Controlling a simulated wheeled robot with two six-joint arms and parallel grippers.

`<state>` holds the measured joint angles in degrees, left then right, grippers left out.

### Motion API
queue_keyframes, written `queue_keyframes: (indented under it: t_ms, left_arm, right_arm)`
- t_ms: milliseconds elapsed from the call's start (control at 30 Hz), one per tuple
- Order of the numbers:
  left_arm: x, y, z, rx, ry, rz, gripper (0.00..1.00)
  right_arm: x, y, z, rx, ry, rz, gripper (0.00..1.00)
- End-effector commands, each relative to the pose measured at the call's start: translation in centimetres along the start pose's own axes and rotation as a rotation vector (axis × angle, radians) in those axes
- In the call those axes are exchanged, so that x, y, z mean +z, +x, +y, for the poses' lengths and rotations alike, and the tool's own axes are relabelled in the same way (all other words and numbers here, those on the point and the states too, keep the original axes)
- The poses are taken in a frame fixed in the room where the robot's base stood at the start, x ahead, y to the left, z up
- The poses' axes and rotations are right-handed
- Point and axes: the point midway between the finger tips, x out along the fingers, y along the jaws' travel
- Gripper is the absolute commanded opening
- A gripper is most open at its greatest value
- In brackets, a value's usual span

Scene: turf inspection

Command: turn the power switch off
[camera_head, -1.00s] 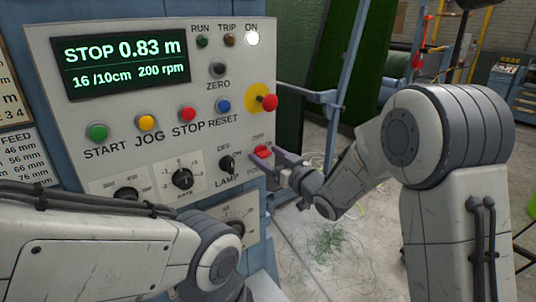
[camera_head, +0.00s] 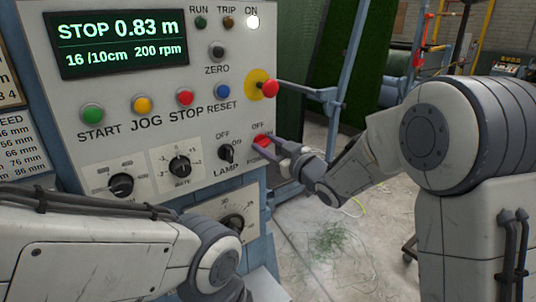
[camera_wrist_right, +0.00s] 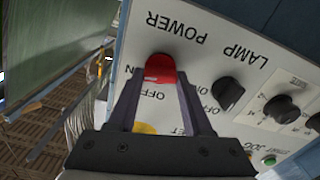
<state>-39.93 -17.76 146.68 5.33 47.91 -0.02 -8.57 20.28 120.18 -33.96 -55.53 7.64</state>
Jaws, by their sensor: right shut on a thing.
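The red power switch (camera_head: 262,140) is a knob at the lower right of the grey control panel (camera_head: 200,75), with OFF above it and ON to its right. My right gripper (camera_head: 270,147) is shut on this knob, reaching in from the right. The fingers cover part of it, and I cannot tell exactly which mark it points to. The ON lamp (camera_head: 252,22) is lit white. My left arm crosses the lower left; its gripper is out of view.
The black lamp switch (camera_head: 228,152) is just left of the power switch. A red emergency knob on a yellow disc (camera_head: 257,86) is above. The display (camera_head: 118,44) reads STOP 0.83 m. A blue frame post (camera_head: 343,75) stands right of the panel.

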Motion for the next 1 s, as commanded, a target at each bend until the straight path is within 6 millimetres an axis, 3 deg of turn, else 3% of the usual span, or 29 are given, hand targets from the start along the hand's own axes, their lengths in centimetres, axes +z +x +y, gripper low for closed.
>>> queue_keyframes:
  t_ms: [33,300,1000]
  left_arm:
    - [0.1,1.6,-0.1,0.000,0.000,0.000,0.50]
    - [0.3,5.6,-0.4,0.000,0.000,0.000,0.50]
    - [0.8,14.2,-1.0,0.000,0.000,0.000,0.50]
  right_arm:
    - [0.6,0.0,-0.1,0.002,-0.044,0.006,0.00]
    - [0.5,0.0,-0.2,0.004,-0.301,0.007,0.00]
    - [0.5,0.0,-0.4,0.005,-0.962,0.004,0.00]
